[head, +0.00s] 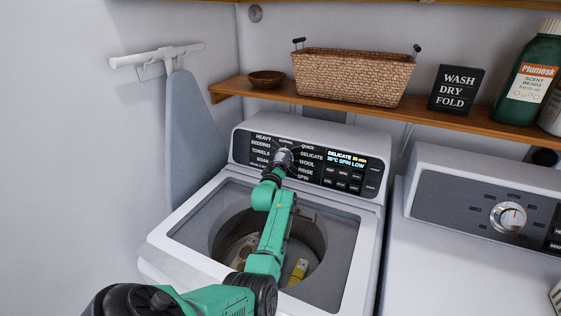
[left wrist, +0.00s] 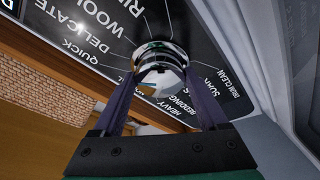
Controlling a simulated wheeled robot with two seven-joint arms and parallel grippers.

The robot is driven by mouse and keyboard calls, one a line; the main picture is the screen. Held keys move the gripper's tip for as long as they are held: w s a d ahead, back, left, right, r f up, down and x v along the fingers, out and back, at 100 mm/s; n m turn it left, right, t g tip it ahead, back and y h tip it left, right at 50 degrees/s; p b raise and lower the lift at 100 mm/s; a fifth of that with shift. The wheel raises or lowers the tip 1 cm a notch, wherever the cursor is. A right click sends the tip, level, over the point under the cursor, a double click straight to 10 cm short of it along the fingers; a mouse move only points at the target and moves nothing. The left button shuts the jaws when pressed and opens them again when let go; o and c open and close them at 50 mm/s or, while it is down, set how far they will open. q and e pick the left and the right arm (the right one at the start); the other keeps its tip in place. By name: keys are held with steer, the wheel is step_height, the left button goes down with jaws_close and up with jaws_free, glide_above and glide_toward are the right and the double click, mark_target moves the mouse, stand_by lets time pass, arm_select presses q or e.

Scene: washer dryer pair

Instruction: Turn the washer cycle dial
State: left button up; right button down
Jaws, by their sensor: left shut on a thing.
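The washer (head: 345,210) stands in the middle of the head view, its top lid glass over the drum. Its black control panel (head: 330,172) carries cycle names around a dial and a lit display reading "DELICATE". The cycle dial (left wrist: 160,60) is a round chrome knob, large in the left wrist view. My left gripper (head: 282,160) reaches the dial at the panel's left half. In the left wrist view its two dark fingers (left wrist: 160,92) are closed on either side of the knob. The gripper hides most of the dial in the head view. My right gripper is not in view.
The dryer (head: 470,265) with its own dial (head: 508,217) stands to the right. A wooden shelf (head: 230,88) above holds a wicker basket (head: 350,78), a bowl (head: 266,77), a black sign (head: 457,90) and a green bottle (head: 530,70).

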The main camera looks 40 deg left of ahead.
arm_select(q)
steer(key=n+p, duration=0.1)
steer(key=n+g+p, duration=0.1)
steer(key=n, duration=0.1)
steer(key=shift+d+r, duration=0.15)
steer(key=shift+r, duration=0.15)
steer(key=n+p, duration=0.2)
steer(key=n, duration=0.1)
steer(key=shift+w+r+g, duration=0.1)
steer(key=shift+r+g, duration=0.05)
steer(key=shift+g, duration=0.25)
steer(key=n+p, duration=0.2)
steer(key=p, duration=0.1)
steer(key=shift+n+g, duration=0.4)
steer(key=shift+f+n+p, duration=0.2)
steer(key=shift+n+p, duration=0.2)
steer(key=shift+n, duration=0.1)
steer(key=o, duration=1.3)
